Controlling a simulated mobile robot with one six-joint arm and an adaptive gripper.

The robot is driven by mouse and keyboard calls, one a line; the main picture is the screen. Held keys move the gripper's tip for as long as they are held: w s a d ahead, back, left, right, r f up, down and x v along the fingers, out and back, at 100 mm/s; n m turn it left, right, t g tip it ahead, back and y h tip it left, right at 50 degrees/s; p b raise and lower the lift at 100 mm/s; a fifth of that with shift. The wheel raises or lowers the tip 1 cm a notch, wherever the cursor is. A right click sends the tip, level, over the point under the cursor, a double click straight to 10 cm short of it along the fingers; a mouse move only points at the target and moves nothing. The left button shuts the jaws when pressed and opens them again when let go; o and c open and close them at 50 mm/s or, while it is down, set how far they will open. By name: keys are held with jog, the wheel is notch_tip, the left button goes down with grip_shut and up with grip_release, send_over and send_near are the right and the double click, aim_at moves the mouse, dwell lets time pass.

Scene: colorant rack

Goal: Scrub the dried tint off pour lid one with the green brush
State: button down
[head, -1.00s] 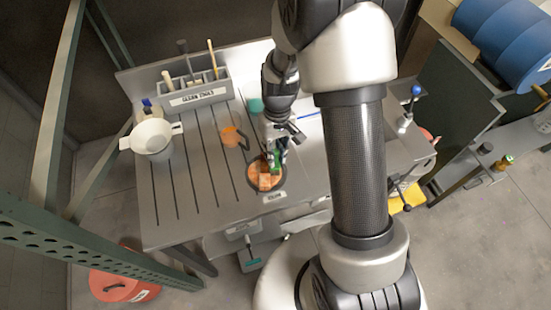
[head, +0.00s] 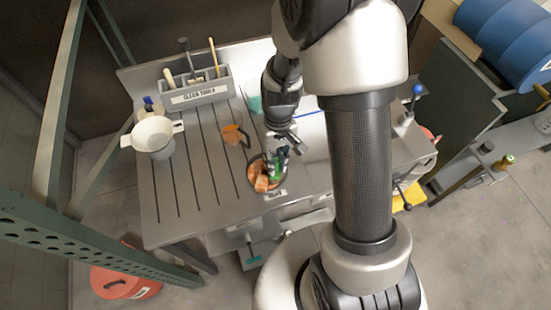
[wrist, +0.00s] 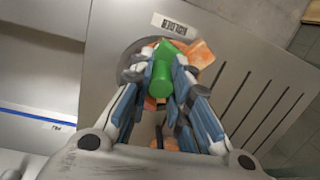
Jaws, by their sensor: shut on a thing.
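My gripper (head: 281,157) is shut on the green brush (wrist: 162,72), whose green body shows between the fingers in the wrist view. In the head view only a small bit of green shows there. The gripper is at a round, dark-rimmed spot on the bench that holds orange pieces (head: 262,182). These orange, blocky pieces also show beside and behind the brush in the wrist view (wrist: 201,54). An orange item with a dark handle (head: 231,136) lies on the bench left of the gripper. I cannot tell which thing is pour lid one, nor whether the brush touches anything.
A grey caddy (head: 200,95) labelled clean tools stands at the back left with several tools. A white strainer-like bowl (head: 153,137) sits at the left edge. The grooved bench (head: 185,205) is clear at front left. A teal item (head: 254,104) is behind my gripper.

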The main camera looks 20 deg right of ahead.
jog(key=shift+w+d+r+p, duration=0.1)
jog(key=shift+r+p, duration=0.65)
jog(key=shift+r, duration=0.25)
jog(key=shift+w+d+r+p, duration=0.1)
jog(key=shift+w+r+p, duration=0.05)
jog(key=shift+r+p, duration=0.75)
jog(key=shift+w+d+r+p, duration=0.1)
jog(key=shift+r+p, duration=0.55)
jog(key=shift+r, duration=0.45)
jog(key=r+p, duration=0.2)
jog(key=r, duration=0.1)
jog(key=shift+w+d, duration=0.1)
jog(key=shift+w, duration=0.1)
